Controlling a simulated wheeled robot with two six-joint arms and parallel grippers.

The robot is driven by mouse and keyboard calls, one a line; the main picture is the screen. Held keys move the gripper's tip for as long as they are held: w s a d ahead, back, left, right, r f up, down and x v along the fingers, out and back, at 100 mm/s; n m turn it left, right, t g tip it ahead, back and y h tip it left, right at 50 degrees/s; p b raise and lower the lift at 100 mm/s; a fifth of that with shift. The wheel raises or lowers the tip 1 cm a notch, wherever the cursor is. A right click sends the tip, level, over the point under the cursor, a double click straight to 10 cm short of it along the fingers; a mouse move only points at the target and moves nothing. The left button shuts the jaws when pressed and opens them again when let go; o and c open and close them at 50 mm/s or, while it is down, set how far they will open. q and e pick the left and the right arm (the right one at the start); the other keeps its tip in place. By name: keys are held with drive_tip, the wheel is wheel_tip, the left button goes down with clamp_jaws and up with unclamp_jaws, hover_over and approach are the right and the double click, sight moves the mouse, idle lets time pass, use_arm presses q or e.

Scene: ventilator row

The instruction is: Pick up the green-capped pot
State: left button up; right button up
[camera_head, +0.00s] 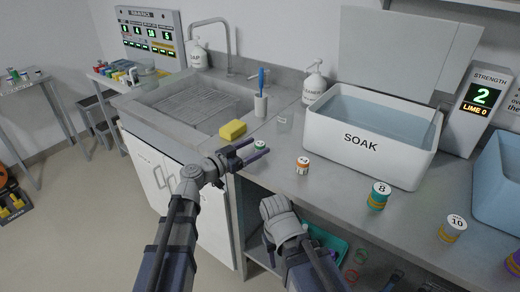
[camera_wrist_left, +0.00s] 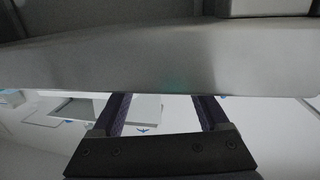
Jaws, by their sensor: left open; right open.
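A small white pot with a green ring around its lid (camera_head: 261,146) stands on the counter near its front edge. My left gripper (camera_head: 268,149) is open, with its purple fingers level with this pot and partly covering it. I cannot tell whether they touch it. The left wrist view shows the two open fingers (camera_wrist_left: 162,98) pointing towards a grey band, with no pot clear between them. My right gripper (camera_head: 274,208) is low in front of the counter edge, pointing away, and its fingers are hard to make out. A larger green pot marked 8 (camera_head: 379,195) stands further right.
An orange-banded pot (camera_head: 302,165) stands right of my left gripper, and a yellow-banded pot marked 10 (camera_head: 453,228) is at the right. A yellow sponge (camera_head: 232,130), the sink (camera_head: 160,125) and the white SOAK tub (camera_head: 330,145) stand behind. An open shelf lies below the counter.

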use_arm(q)
drive_tip(key=x, duration=0.2)
drive_tip(key=shift+w+d, duration=0.25)
drive_tip(key=shift+c, duration=0.2)
clamp_jaws()
